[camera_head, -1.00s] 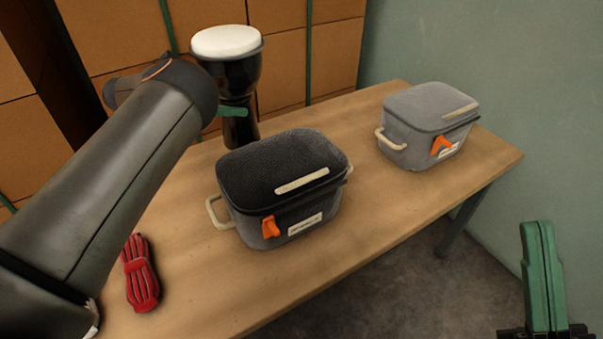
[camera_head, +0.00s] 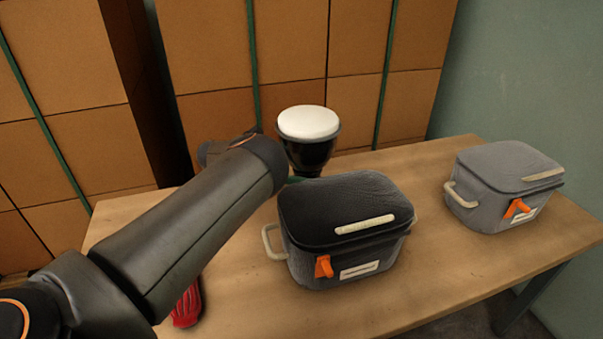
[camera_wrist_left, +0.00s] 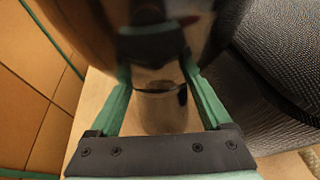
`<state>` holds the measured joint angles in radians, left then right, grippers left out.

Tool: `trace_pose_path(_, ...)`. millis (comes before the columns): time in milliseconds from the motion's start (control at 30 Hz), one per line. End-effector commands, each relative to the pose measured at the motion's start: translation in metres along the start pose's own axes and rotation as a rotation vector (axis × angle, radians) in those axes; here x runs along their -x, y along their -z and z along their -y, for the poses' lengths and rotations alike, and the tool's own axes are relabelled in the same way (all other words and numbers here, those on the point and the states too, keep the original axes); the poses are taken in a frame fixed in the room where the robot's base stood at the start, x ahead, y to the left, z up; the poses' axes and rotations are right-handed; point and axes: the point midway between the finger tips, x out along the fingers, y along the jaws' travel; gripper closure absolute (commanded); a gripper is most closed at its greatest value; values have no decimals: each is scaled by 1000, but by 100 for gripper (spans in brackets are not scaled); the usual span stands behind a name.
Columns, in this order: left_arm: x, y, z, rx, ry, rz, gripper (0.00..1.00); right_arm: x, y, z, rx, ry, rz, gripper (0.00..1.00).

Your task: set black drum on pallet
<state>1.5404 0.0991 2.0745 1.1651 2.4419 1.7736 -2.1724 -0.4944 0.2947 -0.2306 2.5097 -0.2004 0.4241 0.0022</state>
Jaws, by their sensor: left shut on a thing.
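The black drum (camera_head: 309,154) has a white head and stands roughly upright behind the dark case in the head view. Its lower part is hidden by that case and my left arm. In the left wrist view its glossy black body (camera_wrist_left: 160,45) fills the top centre, between the green fingers of my left gripper (camera_wrist_left: 160,85), which is shut on it. In the head view my left gripper is mostly hidden behind my arm and the case. Whether the drum's foot touches the table is unclear. No pallet shows. My right gripper is out of view.
A dark case (camera_head: 345,215) stands close in front of the drum on the wooden table (camera_head: 450,280). A grey case (camera_head: 500,190) stands at the right. A red bundle (camera_head: 187,305) lies by my left arm. Strapped cardboard boxes (camera_head: 290,50) stand behind the table.

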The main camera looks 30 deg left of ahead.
Motion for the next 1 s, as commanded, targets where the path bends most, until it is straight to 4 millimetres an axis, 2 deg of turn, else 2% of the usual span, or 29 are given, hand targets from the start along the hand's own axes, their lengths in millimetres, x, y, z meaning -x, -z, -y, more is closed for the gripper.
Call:
trace_pose_path(167, -1, 0, 0, -3, 0, 5, 100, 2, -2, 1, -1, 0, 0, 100)
trace_pose_path(200, -1, 2, 0, 0, 0, 0, 17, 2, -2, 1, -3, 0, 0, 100)
trace_pose_path(333, -1, 1, 0, 0, 1, -1, 2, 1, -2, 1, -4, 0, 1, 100)
trace_pose_path(367, -1, 1, 0, 0, 1, -1, 0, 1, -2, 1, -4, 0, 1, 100)
trace_pose_path(700, 3, -2, 0, 1, -1, -1, 0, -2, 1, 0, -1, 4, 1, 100)
trace_pose_path(867, 31, -2, -1, 3, -4, -3, 0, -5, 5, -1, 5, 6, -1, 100)
trace_pose_path(1000, 62, -2, -1, 2, -4, -2, 0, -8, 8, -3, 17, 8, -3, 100)
